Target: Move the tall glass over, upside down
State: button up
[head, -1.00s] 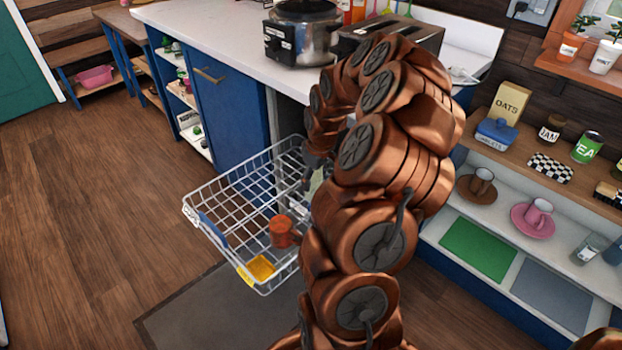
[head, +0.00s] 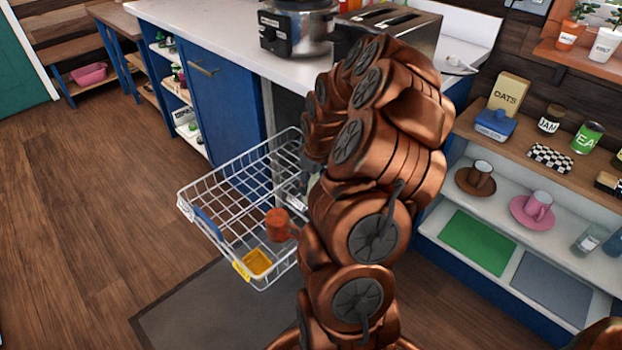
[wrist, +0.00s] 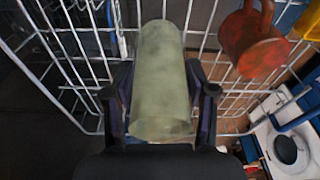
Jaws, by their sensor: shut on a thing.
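The tall glass (wrist: 160,80), pale green and cloudy, lies between the two fingers of my gripper (wrist: 162,98) in the wrist view. The fingers are shut on its sides. Wire bars of the pulled-out rack (wrist: 85,62) show behind and around the glass; I cannot tell whether it touches them. In the head view my arm hides the gripper and most of the glass. The same rack (head: 207,187) stands out from the blue counter, left of my arm.
The rack holds a red-brown mug (head: 278,224) and a yellow dish (head: 257,262). The floor at left is clear.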

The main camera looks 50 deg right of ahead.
jog(key=shift+f+b, duration=0.85)
jog(key=shift+f, duration=1.25)
jog(key=o, duration=1.4)
jog(key=r, duration=0.4)
jog(key=s+r, duration=0.1)
jog(key=r, duration=0.6)
jog(key=shift+s+r, duration=0.4)
